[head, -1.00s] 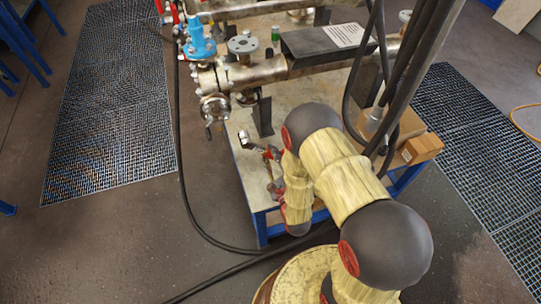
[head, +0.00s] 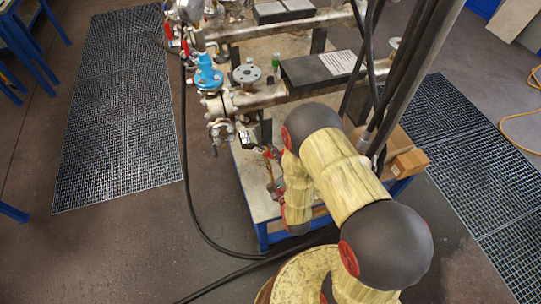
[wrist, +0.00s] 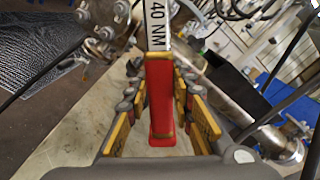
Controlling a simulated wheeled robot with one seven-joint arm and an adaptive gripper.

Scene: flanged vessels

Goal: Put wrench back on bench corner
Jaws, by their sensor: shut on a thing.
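The wrench (wrist: 161,90) shows in the wrist view with a red handle and a pale shaft marked "40 NM". The handle is between the yellow-padded fingers of my gripper (wrist: 160,112), which is shut on it. The shaft points away from the gripper, and its far end is cut off at the top. In the head view my gripper (head: 268,153) is small and partly hidden by my arm, above the left part of the bench. The bench (head: 250,190) has a pale top and a blue frame; its front left corner shows bare.
Flanged pipes with a blue valve (head: 208,75) and a grey flange (head: 246,74) stand behind the gripper. A cardboard box (head: 409,163) is at the bench's right. Black cables hang at the right; a hose (head: 188,200) runs along the floor at left.

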